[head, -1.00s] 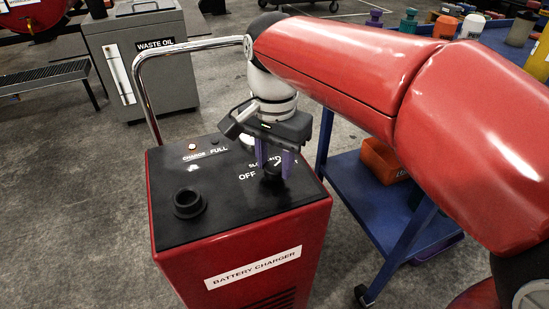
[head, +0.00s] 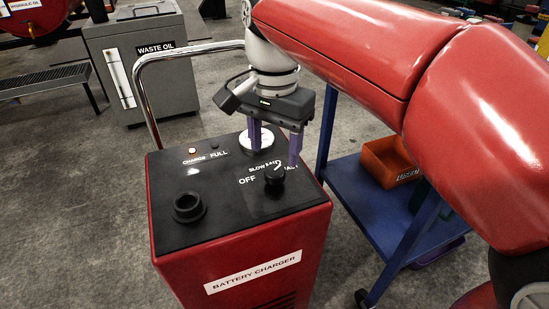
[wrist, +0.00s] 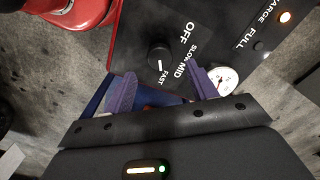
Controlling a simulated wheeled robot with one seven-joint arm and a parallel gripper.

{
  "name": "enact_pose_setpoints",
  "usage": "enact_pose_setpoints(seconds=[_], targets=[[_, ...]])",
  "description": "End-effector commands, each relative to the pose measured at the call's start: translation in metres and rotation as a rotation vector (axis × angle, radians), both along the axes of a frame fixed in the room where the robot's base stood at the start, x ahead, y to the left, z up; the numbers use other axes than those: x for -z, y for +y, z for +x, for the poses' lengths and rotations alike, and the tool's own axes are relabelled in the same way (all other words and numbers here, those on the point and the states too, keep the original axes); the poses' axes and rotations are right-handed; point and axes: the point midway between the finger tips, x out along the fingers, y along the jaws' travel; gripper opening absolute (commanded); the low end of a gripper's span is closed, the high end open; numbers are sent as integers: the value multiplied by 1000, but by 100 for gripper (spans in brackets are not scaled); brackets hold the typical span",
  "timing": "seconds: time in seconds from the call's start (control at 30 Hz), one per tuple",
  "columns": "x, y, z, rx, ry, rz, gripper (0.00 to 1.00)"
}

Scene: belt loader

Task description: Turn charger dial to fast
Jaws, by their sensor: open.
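The battery charger (head: 240,275) is a red box with a black sloping top panel. Its black dial (head: 275,175) sits at the panel's right side among the labels OFF, SLOW, MID and FAST. In the wrist view the dial (wrist: 160,57) shows clear of the fingers, and its white mark points toward the word FAST. My gripper (head: 274,157) is open and empty, its purple fingers spread wide. It is above and just behind the dial, apart from it. In the wrist view my gripper (wrist: 162,84) shows a finger on each side, below the dial. The FAST label is partly hidden in the head view.
A round white gauge (head: 257,141) is behind the dial, partly covered by a finger. A black socket (head: 189,204) stands at the panel's left. A chrome handle (head: 147,85) rises behind. A blue cart (head: 350,205) with an orange bin (head: 388,160) is close on the right.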

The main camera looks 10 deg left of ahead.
Motion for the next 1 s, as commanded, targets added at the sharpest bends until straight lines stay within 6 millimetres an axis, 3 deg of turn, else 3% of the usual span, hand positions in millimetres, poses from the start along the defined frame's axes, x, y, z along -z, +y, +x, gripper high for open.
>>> enact_pose_setpoints(seconds=[0.23, 0.67, 0.77, 1.0], targets=[[-29, 0, 0, 0, 0, 0, 57], [-30, -7, -1, -7, -12, 0, 57], [-23, -30, -5, -34, -59, 1, 57], [26, -138, -36, -183, -270, -18, 57]])
